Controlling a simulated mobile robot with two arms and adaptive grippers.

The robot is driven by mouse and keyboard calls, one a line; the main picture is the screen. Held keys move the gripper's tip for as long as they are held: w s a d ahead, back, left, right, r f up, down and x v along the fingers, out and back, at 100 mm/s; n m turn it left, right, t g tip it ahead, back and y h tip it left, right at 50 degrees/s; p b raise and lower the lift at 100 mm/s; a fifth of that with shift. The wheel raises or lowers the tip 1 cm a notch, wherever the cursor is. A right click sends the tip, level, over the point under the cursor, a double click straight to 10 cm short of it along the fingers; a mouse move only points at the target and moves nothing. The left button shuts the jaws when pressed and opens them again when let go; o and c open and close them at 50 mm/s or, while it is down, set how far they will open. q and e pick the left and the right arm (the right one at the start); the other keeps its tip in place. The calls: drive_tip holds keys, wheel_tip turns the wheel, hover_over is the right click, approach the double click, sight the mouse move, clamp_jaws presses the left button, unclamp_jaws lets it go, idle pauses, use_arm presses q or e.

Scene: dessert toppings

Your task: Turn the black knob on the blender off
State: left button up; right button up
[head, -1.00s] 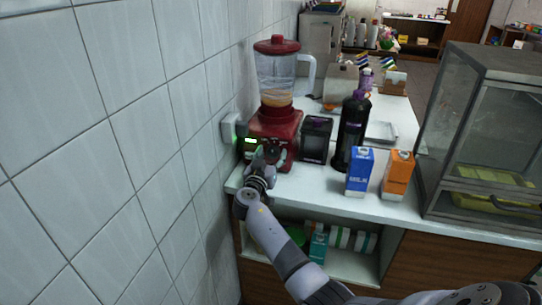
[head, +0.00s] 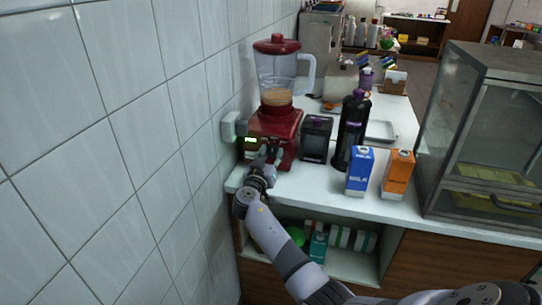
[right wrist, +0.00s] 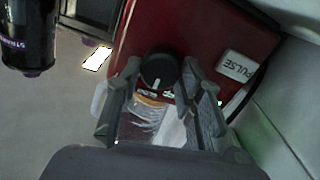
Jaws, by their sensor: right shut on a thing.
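The red blender (head: 273,138) stands on the white counter against the tiled wall, its clear jug (head: 277,80) holding a tan mix under a red lid. In the right wrist view, the round black knob (right wrist: 160,71) with a pale pointer mark sits on the blender's red front. My right gripper (head: 265,158) is at the blender's front. In the wrist view its two fingers (right wrist: 161,82) are on either side of the knob, shut on it. In the head view the gripper hides the knob. My left gripper is not in view.
A white PULSE button (right wrist: 237,66) is close to the right finger. Right of the blender stand a dark box (head: 316,139), a black bottle (head: 352,132), a blue milk carton (head: 359,172) and an orange carton (head: 397,175). The tiled wall (head: 160,150) is close on the left.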

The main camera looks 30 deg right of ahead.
drive_tip(key=shift+f+n+b, duration=0.15)
drive_tip(key=shift+n+b, duration=0.45)
drive_tip(key=shift+n, duration=0.1)
drive_tip(key=shift+n+b, duration=0.65)
drive_tip(key=shift+n, duration=0.55)
drive_tip(key=shift+a+n+b, duration=0.1)
drive_tip(key=shift+n+b, duration=0.2)
drive_tip(key=shift+n, duration=1.7)
drive_tip(key=o, duration=1.2)
drive_tip(key=shift+c, duration=0.2)
drive_tip(key=v, duration=1.2)
